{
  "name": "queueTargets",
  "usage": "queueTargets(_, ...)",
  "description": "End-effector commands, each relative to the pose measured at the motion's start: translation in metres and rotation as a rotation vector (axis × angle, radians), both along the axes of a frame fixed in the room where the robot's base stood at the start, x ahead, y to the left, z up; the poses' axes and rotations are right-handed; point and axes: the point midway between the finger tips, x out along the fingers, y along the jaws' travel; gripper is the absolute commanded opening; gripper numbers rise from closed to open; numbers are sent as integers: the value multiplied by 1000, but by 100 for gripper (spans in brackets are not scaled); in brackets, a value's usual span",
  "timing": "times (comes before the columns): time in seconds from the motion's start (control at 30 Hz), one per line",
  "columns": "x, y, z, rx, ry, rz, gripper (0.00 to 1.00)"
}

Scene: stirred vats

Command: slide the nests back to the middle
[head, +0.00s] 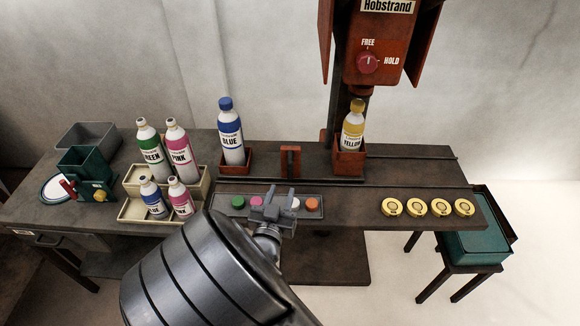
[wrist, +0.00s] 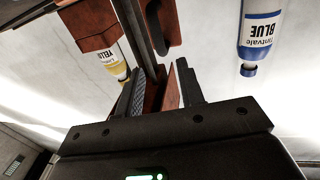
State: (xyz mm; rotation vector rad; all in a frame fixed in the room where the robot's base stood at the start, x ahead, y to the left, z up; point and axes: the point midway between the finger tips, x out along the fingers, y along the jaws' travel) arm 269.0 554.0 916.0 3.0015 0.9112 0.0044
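Two red nests sit on a dark rail along the bench. The left nest (head: 236,164) holds a blue-labelled bottle (head: 230,133). The right nest (head: 349,161) holds a yellow-labelled bottle (head: 353,127) and stands under the red press. A red upright handle (head: 290,161) stands between the nests. My gripper (head: 280,194) is open and empty, in front of the handle and over the tray of caps. In the wrist view, which is upside down, the handle (wrist: 172,88) shows beyond and between my parted fingers (wrist: 162,88). Contact is not visible.
The press (head: 385,35) has a FREE/HOLD knob (head: 368,63). A cap tray (head: 324,204) lies under my gripper. Yellow lids (head: 415,208) lie at right. Tiered cream racks (head: 132,206) with several bottles and a green container (head: 88,165) stand at left. A teal bin (head: 475,243) stands far right.

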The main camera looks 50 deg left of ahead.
Motion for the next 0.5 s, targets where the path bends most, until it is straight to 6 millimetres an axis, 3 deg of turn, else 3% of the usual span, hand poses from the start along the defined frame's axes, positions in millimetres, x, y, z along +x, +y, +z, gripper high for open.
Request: queueTargets(0.5,71,47,0,0,0,-1,35)
